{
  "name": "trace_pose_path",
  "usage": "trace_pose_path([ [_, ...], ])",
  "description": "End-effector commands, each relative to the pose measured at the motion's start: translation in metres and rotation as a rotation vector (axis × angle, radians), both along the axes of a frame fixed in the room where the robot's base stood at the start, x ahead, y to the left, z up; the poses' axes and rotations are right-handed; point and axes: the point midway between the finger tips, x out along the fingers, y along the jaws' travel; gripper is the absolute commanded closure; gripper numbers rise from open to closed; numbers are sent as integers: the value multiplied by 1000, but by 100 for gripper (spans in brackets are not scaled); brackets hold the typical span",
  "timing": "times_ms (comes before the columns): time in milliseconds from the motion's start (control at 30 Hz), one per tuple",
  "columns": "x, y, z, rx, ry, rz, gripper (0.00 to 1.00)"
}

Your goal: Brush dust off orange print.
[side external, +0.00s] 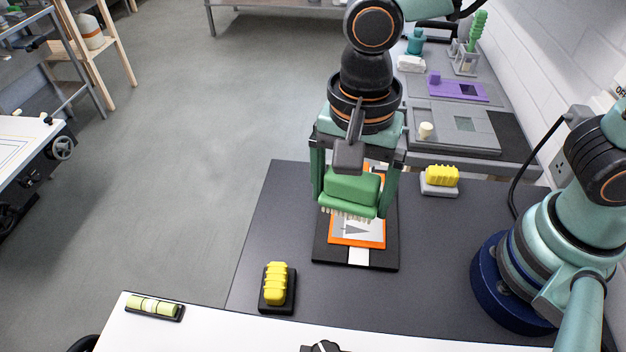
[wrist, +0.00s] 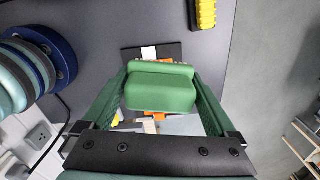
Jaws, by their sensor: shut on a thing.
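The orange print (side external: 375,243) lies flat on a black board (side external: 328,254) on the dark table; its orange border surrounds a pale picture with a grey pointed shape. My gripper (side external: 353,202) is shut on a green brush (side external: 352,187), one finger on each side of its block. The pale bristles point down over the print, hiding its far part. I cannot tell whether they touch it. No separate dust can be made out. In the wrist view the brush (wrist: 160,88) fills the space between the fingers, and only scraps of the print (wrist: 166,62) show.
A yellow ribbed block on a black base (side external: 276,287) stands front left, and another on a grey base (side external: 441,180) stands right of my gripper. A side bench (side external: 520,142) behind holds a purple tray (side external: 470,92). The dark table left of the board is clear.

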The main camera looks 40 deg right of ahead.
Motion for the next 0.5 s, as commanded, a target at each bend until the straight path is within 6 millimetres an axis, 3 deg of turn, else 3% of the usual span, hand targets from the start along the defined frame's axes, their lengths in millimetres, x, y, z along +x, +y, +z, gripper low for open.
trace_pose_path([
  [200,42,-54,-46,-5,5,-217,87],
  [333,55,-78,-65,-2,3,-303,87],
  [500,61,-94,-76,-1,1,-357,87],
])
